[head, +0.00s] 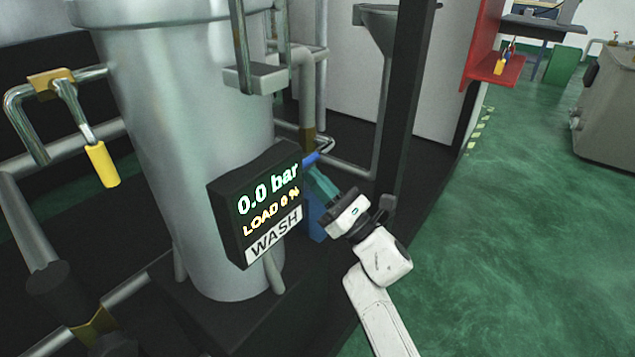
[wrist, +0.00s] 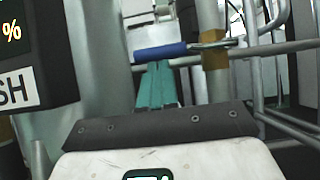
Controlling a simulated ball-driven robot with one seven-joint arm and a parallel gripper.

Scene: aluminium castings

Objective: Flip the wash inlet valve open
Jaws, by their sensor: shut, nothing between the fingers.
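A valve with a blue lever handle (head: 312,158) sits low behind the WASH display, at the right of the steel tank. In the wrist view the blue handle (wrist: 160,52) lies roughly level. A bare metal end joins it to a brass body (wrist: 214,55) at its right. My gripper (head: 313,172) reaches up to the handle from below right. In the wrist view its teal fingers (wrist: 157,66) are together, with tips just below the blue sleeve. I cannot tell whether they touch it. Nothing is between them.
The display box (head: 258,205) reads 0.0 bar and LOAD 0 %, close left of my gripper. The steel tank (head: 190,140) stands behind it. A yellow-handled valve (head: 101,163) hangs at the left. A dark post (head: 408,100) rises behind my arm. Green floor (head: 510,230) is clear at the right.

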